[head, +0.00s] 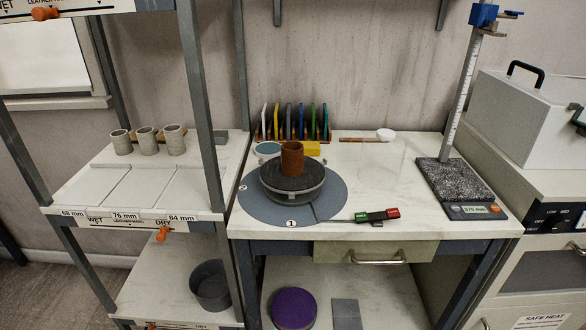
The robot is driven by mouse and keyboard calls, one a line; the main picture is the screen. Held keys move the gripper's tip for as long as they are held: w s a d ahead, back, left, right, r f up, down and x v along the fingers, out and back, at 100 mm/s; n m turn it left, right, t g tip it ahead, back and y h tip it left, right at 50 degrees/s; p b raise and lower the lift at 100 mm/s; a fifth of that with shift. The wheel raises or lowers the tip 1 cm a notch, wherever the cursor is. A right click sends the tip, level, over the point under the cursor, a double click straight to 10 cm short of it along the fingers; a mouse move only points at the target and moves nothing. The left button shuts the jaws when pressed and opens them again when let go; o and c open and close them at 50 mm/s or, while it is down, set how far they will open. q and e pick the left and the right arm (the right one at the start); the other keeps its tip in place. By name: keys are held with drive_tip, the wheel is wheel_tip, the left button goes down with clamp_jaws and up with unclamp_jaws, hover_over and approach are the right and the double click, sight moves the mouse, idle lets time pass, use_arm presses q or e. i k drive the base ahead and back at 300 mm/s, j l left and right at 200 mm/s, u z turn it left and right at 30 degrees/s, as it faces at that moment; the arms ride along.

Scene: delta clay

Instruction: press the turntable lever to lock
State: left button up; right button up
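The turntable (290,192) is a dark round wheel on a blue-grey round mat (258,207) on the workbench. A brown clay cylinder (292,160) stands upright on it, near its back edge. The lever (376,216) lies at the right front of the turntable, low over the bench top. Neither of my grippers is in view.
A rack of coloured upright tools (290,122) stands behind the turntable. A clear container (382,160) and a measuring stand (453,180) are to the right. A shelf (120,185) with three grey cups is on the left.

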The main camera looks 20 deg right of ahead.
sight(363, 217)
drive_tip(key=z, duration=1.25)
